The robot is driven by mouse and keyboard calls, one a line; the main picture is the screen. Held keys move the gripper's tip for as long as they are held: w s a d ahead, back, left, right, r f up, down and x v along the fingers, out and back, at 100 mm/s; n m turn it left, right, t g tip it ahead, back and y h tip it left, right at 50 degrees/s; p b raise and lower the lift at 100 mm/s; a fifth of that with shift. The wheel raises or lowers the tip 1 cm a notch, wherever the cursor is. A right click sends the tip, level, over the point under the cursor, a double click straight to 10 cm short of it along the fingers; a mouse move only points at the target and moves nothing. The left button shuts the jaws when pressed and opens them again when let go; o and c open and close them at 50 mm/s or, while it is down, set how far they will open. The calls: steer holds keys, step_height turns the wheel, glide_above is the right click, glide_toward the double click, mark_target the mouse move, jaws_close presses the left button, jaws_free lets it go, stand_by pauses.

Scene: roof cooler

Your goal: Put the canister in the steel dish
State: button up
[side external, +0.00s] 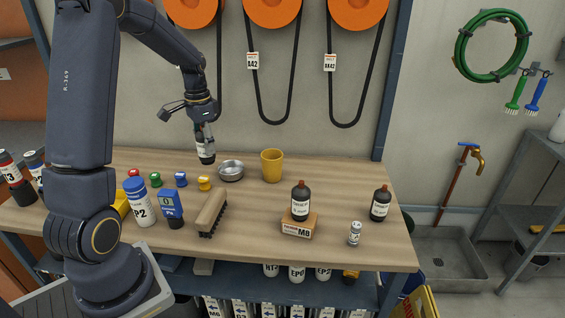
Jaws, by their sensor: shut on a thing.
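My gripper (204,141) is shut on a small white canister with a dark lower end (206,154), at the far left-centre of the bench. The gripper points down and the canister hangs roughly upright. The steel dish (231,173) is a round, shallow metal bowl on the bench, just right of and slightly below the canister in the picture. No contents show in it. The canister appears above the bench and apart from the dish, but its exact height is hard to tell. The fingers partly cover its upper part.
A yellow cup (271,165) stands close right of the dish. Stamps, including a yellow one (204,183), and a brush (211,213) lie left and in front. A dark bottle on a box (298,226), another bottle (381,203) and a small vial (355,233) stand right.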

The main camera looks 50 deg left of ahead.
steer(key=w+a+f, duration=0.2)
steer(key=w, duration=0.1)
steer(key=w+a+f, duration=0.1)
steer(key=w+f, duration=0.2)
steer(key=w+a+f, duration=0.2)
steer(key=w+f, duration=0.1)
steer(key=shift+w+a+f, duration=0.25)
steer(key=shift+w+a, duration=0.1)
steer(key=shift+w+f, duration=0.15)
steer(key=shift+f, duration=1.55)
steer(key=shift+f, duration=0.1)
steer(key=o, duration=1.4)
